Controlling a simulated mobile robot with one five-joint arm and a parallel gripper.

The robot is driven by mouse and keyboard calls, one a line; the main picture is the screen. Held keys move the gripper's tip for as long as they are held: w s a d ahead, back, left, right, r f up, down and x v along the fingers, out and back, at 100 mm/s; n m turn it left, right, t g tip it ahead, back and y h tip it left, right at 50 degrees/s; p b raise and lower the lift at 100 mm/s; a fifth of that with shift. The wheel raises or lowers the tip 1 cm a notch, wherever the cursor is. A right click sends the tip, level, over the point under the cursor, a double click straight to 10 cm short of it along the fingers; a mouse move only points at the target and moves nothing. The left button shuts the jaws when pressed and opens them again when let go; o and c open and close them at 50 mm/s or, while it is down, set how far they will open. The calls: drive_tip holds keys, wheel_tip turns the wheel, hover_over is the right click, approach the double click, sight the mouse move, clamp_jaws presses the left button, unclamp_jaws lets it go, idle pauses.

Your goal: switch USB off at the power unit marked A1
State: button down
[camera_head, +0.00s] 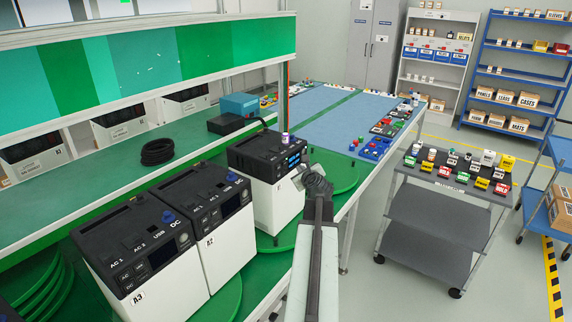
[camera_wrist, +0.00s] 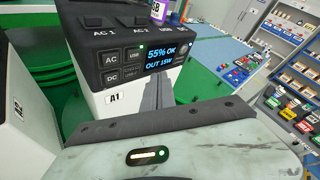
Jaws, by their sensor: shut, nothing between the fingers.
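The power unit marked A1 (camera_head: 262,160) is white with a black top and stands on a green turntable. In the wrist view its A1 label (camera_wrist: 115,97) shows. Left of the screen are AC (camera_wrist: 112,58), USB (camera_wrist: 134,56) and DC (camera_wrist: 112,77) buttons, and a dimmer fourth one. A small green light shows near the USB button. My gripper (camera_wrist: 163,82) is shut and empty, in front of the panel below the screen; I cannot tell whether it touches. It also shows in the head view (camera_head: 301,174).
Units marked A2 (camera_head: 228,238) and A3 (camera_head: 155,275) stand nearer on the left. A small purple-and-white container (camera_wrist: 157,13) stands on top of A1. A grey cart (camera_head: 433,205) with small boxes stands right. Clear floor lies beyond my arm.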

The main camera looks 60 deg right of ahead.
sight(287, 162)
drive_tip(key=shift+w, duration=1.9)
idle(0.5)
drive_tip(key=shift+w, duration=0.5)
drive_tip(key=shift+w, duration=0.3)
idle(0.3)
drive_tip(key=shift+s, duration=0.85)
drive_tip(key=s, duration=0.5)
idle(0.3)
